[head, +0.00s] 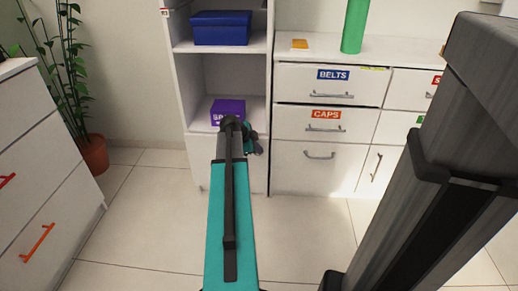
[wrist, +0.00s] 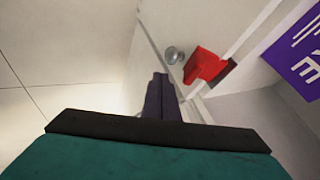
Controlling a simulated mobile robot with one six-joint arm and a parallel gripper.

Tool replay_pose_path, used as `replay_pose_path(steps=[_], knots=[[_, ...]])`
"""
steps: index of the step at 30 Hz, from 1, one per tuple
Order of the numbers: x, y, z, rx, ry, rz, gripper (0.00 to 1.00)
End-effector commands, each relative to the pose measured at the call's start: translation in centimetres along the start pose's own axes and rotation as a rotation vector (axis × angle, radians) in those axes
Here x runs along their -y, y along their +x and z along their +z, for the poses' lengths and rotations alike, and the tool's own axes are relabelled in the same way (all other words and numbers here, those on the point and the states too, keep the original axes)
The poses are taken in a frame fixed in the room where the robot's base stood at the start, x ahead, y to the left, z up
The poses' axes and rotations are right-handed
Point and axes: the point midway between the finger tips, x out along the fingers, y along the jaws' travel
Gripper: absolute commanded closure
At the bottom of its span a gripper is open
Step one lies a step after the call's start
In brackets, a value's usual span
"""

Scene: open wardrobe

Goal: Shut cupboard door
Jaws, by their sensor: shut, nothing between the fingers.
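The white cupboard door (head: 200,165) is the low panel of the tall shelf unit, below the shelf with the purple box. My arm hides its middle in the head view, and I cannot tell there whether it is fully closed. In the wrist view the door (wrist: 155,45) shows with a round metal knob (wrist: 174,55). My gripper (wrist: 160,88) is shut and empty, its dark fingertips near the door face, just below the knob in the picture. I cannot tell whether they touch. In the head view my gripper (head: 253,144) is mostly hidden behind my arm.
The purple box (head: 223,110) stands on the shelf above; a blue box (head: 221,28) is higher. A red piece (wrist: 205,65) sits at the shelf edge beside the knob. A white drawer unit (head: 325,85) stands right, another dresser (head: 45,150) and plant left. Tiled floor (head: 140,220) is clear.

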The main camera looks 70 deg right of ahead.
Motion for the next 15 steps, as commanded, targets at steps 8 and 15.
replay_pose_path(steps=[8,15], knots=[[-2.1,-1.2,0.2,0.001,-0.001,0.000,1.00],[-2.6,-4.2,0.1,0.000,0.000,0.000,1.00]])
